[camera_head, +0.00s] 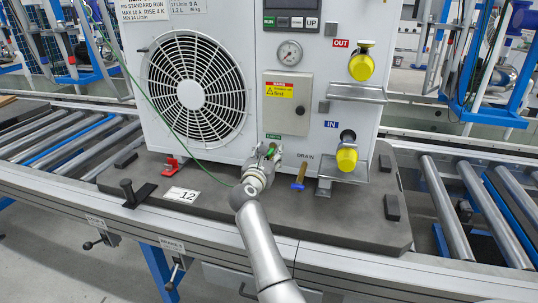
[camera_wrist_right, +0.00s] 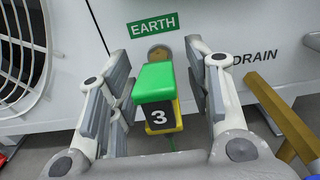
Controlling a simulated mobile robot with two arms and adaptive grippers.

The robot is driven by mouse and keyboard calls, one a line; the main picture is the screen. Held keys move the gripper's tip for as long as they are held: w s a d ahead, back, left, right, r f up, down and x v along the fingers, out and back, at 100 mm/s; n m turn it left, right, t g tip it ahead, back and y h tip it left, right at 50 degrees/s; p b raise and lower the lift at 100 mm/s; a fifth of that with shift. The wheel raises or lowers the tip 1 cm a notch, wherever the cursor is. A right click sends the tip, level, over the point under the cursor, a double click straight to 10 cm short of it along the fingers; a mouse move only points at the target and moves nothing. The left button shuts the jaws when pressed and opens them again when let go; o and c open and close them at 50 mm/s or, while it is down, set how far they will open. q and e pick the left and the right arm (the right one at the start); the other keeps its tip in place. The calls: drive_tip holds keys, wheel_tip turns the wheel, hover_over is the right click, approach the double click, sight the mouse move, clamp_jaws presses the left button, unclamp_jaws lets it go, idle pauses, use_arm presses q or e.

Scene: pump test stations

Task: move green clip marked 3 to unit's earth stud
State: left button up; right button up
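The green clip marked 3 (camera_wrist_right: 154,84) shows in the right wrist view, with a green top, a black face with a white 3 and yellow parts below. It is directly in front of and just below the brass earth stud (camera_wrist_right: 160,52), under the EARTH label; whether it grips the stud cannot be told. My right gripper (camera_wrist_right: 158,95) has its fingers on either side of the clip, apart, with a gap visible at least on the right. In the head view my right gripper (camera_head: 265,160) is at the unit's lower front, partly hiding the clip. My left gripper is out of view.
The unit (camera_head: 240,50) stands on a dark base plate (camera_head: 340,225) on the roller line. A brass drain pipe with a blue handle (camera_head: 299,178) is close right of my gripper. A red clip (camera_head: 172,164) sits left. Yellow-capped ports (camera_head: 347,158) stick out at right. A thin green wire crosses the fan.

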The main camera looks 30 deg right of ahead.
drive_tip(key=shift+s+a, duration=0.25)
drive_tip(key=shift+a, duration=0.15)
drive_tip(key=shift+f, duration=0.1)
drive_tip(key=s+a+r+n+t+y+p, duration=0.2)
drive_tip(key=s+a+r+p, duration=0.5)
drive_tip(key=s+p, duration=0.4)
drive_tip(key=s+a+r+n+t+y+p, duration=0.3)
drive_tip(key=s+a+r+p, duration=0.5)
drive_tip(key=s+p, duration=0.3)
drive_tip(key=n+y, duration=0.1)
drive_tip(key=y, duration=0.1)
drive_tip(key=shift+a+r+t+y+p, duration=0.2)
drive_tip(key=shift+a+t+y+p, duration=0.1)
drive_tip(key=shift+a+y, duration=0.1)
